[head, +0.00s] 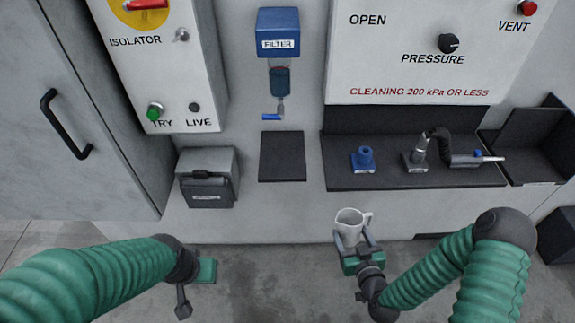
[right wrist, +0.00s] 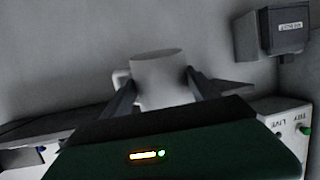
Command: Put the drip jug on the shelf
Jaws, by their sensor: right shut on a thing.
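The drip jug is a white jug (head: 349,222) with a handle on its right side in the head view. My right gripper (head: 356,245) is shut on it and holds it in front of the wall unit, below the shelf level. In the right wrist view the jug (right wrist: 160,80) sits between the two dark fingers. A small dark shelf (head: 282,158) is under the filter, up and left of the jug. A wider dark shelf (head: 335,172) is above and right. My left gripper (head: 206,270) is low at the left; its jaws do not show clearly.
The blue filter unit (head: 278,35) hangs over the small shelf, with a spout and blue tap (head: 272,116) below. A blue fitting (head: 365,160) and a dark nozzle tool (head: 465,158) stand on the wider shelf. A dark box (head: 207,190) is at left. The small shelf is bare.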

